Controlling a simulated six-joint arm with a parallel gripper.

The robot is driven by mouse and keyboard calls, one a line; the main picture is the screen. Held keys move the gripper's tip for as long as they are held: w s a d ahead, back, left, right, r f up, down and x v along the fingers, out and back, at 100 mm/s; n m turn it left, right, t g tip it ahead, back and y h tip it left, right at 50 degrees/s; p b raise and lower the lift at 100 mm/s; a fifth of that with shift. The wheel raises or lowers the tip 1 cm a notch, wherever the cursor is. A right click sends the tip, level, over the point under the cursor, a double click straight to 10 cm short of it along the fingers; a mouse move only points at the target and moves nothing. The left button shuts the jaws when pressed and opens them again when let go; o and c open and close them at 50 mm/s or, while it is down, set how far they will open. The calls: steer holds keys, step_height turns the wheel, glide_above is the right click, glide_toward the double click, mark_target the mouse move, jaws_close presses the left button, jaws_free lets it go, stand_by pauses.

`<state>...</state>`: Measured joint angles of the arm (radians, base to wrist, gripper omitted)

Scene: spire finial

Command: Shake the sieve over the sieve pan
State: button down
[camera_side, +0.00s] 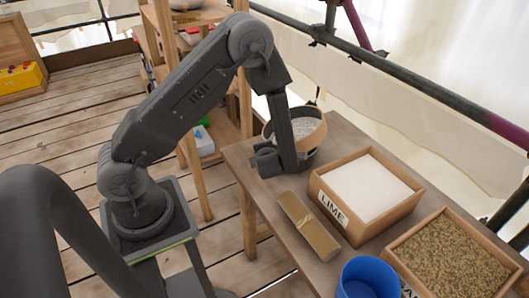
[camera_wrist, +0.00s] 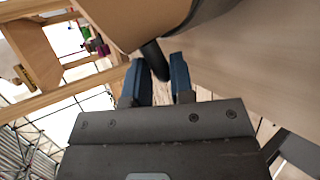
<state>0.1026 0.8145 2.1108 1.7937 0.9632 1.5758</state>
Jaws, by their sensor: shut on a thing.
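The sieve (camera_side: 317,134) has a round tan rim with pale grey grainy material inside, at the back end of the table in the side view. Its rim also shows large at the top of the wrist view (camera_wrist: 130,20). I cannot tell whether sieve and pan touch.
A blue bucket (camera_side: 368,278) stands at the front.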

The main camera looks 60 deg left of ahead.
steer(key=shift+a, duration=2.25)
steer(key=shift+w+d+r, duration=0.1)
steer(key=shift+d, duration=1.25)
